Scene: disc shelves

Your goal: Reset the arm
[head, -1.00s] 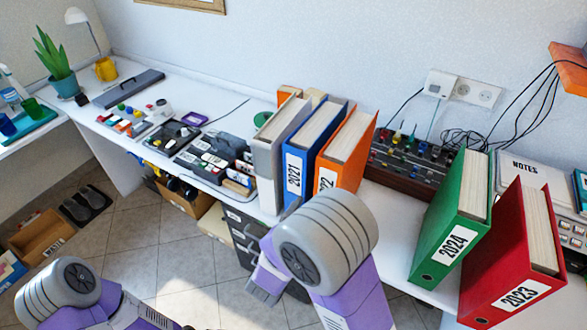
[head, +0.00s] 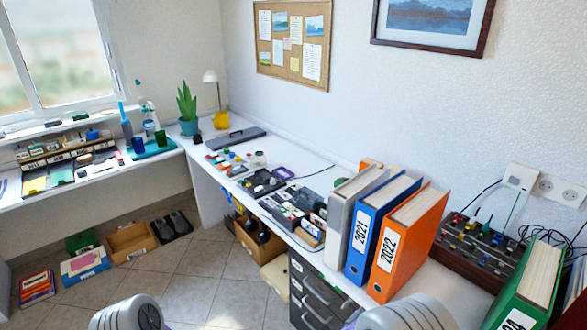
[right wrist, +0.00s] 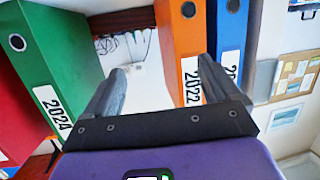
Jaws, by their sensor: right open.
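My right gripper (right wrist: 157,92) is open in the right wrist view, with nothing between its fingers. Beyond it stand an orange binder marked 2022 (right wrist: 183,40) and a blue binder marked 2021 (right wrist: 229,45) on the right, and a green binder marked 2024 (right wrist: 55,60) on the left. In the head view only rounded grey parts of my two arms show at the bottom edge; both grippers are out of that view. The orange binder (head: 408,245) and blue binder (head: 380,228) stand upright on the white desk beside a grey binder (head: 345,222).
The green binder (head: 530,285) stands at the right edge of the head view. A dark box of knobs (head: 480,245) sits behind, between the binders. A drawer unit (head: 318,298) is under the desk. Open boxes (head: 130,243) and slippers (head: 172,227) lie on the tiled floor.

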